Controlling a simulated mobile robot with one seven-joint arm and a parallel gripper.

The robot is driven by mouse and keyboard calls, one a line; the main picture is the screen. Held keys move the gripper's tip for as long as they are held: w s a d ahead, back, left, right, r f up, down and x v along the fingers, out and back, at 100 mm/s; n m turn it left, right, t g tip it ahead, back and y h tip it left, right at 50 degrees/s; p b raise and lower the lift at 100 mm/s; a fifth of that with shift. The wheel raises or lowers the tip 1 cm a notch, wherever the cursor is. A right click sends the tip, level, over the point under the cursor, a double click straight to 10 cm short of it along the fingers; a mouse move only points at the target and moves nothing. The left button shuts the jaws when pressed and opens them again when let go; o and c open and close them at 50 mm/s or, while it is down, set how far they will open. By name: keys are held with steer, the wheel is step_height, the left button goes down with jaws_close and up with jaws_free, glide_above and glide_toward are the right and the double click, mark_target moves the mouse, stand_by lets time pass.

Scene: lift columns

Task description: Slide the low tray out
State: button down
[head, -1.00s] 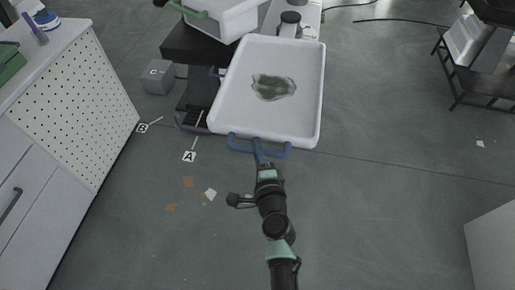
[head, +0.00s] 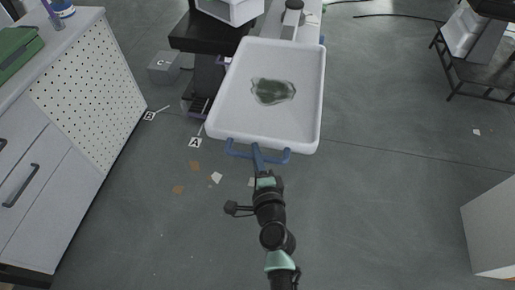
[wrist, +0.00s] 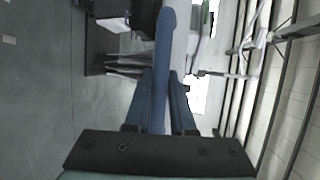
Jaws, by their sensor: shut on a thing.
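The low tray (head: 305,112) is a white, shallow, round-cornered tray with a dark green stain or puddle (head: 272,92) on its floor. In the head view it lies in the upper middle, with a blue handle (head: 281,158) along its near edge. My gripper (head: 259,168) is at the near side of the tray, shut on the blue handle. In the wrist view the blue handle bar (wrist: 166,60) runs up between the fingers. The tray's support underneath is mostly hidden.
A dark column (head: 206,80) carrying a white bin (head: 236,12) stands behind left. A pegboard-sided cabinet (head: 90,90) is at left, a grey box marked C (head: 163,68) beyond it. A dark rack (head: 478,70) is far right.

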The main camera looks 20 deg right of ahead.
steer(key=shift+s+a+r, duration=0.1)
steer(key=shift+s+a, duration=0.1)
steer(key=shift+s, duration=0.15)
steer(key=shift+w+d, duration=0.1)
steer(key=shift+w, duration=0.05)
steer(key=c, duration=1)
jaws_free()
steer(key=shift+c, duration=0.2)
steer(key=b+v, duration=0.1)
steer(key=v, duration=1.2)
steer(key=shift+w, duration=0.1)
